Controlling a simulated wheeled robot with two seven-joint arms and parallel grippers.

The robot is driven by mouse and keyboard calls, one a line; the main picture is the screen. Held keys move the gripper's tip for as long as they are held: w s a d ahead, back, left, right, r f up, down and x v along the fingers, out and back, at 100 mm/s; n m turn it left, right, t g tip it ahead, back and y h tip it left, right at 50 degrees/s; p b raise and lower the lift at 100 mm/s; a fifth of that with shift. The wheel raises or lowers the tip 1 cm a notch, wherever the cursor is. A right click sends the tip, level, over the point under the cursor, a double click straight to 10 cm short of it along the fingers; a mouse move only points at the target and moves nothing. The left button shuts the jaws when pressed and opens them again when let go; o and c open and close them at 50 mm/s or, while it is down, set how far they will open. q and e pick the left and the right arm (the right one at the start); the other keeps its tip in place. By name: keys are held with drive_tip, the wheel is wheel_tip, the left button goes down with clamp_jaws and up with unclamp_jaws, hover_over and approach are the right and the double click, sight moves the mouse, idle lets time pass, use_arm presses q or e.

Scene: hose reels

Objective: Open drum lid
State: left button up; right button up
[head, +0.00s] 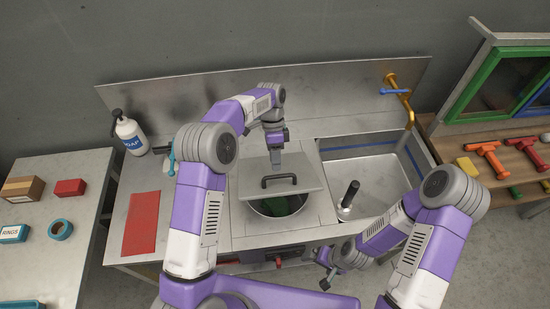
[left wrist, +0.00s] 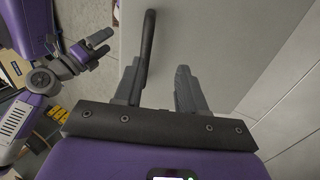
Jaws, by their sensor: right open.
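The drum lid (head: 300,197) is a flat grey plate with a black bar handle (head: 280,178). It covers the back part of a round drum opening (head: 291,213), and something green (head: 273,206) shows inside at the front. I cannot tell whether the lid is tilted. My left gripper (head: 276,160) is just behind the handle, pointing down. In the left wrist view its fingers (left wrist: 160,88) are apart; the handle (left wrist: 149,40) is close to the left finger, with a gap to the right one. My right gripper (head: 325,272) is open and empty, low in front of the counter.
A red mat (head: 142,223) and a soap bottle (head: 130,135) are at the left. Side tables hold boxes and tools.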

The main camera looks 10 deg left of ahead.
use_arm(q)
drive_tip(key=d+p+v, duration=0.1)
drive_tip(key=v, duration=0.6)
drive_tip(key=shift+a+r, duration=0.25)
drive_tip(key=shift+a, duration=0.25)
drive_tip(key=shift+w, duration=0.15)
